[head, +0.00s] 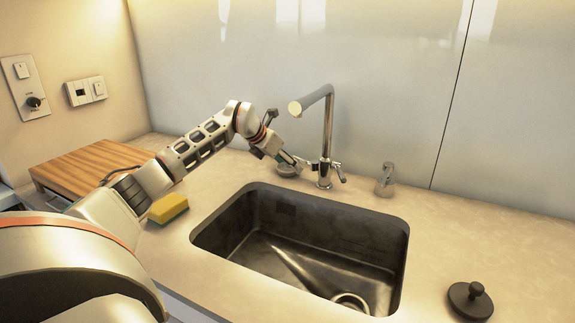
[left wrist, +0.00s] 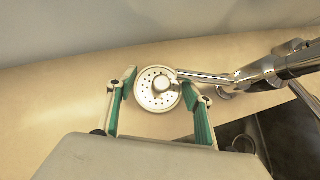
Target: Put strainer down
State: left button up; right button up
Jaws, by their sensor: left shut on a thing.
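The strainer (left wrist: 158,88) is a round, light metal disc with small holes and a central knob. It lies between the two green-padded fingers of my left gripper (left wrist: 164,82) in the left wrist view. In the head view my left gripper (head: 291,160) is behind the sink, just left of the tap, shut on the strainer (head: 286,170). The strainer is at or just above the counter (head: 225,178); I cannot tell whether it touches. The fingers partly hide it in the head view. My right gripper is not in view.
The tap (head: 325,140) stands close to the right of my left gripper. The dark sink (head: 310,235) lies in front. A yellow sponge (head: 168,208) and wooden board (head: 85,168) are left. A glass item (head: 386,178) and dark stopper (head: 470,300) are right.

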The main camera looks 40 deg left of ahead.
pick_arm(q)
jog(key=shift+s+f, duration=0.1)
jog(key=shift+f, duration=0.1)
jog(key=o, duration=1.2)
jog(key=shift+s+a+r, duration=0.1)
jog(key=shift+r, duration=0.25)
jog(key=v, duration=1.1)
jog(key=shift+s+r+p, duration=0.1)
jog(key=shift+s+p, duration=0.15)
jog(key=shift+p, duration=0.15)
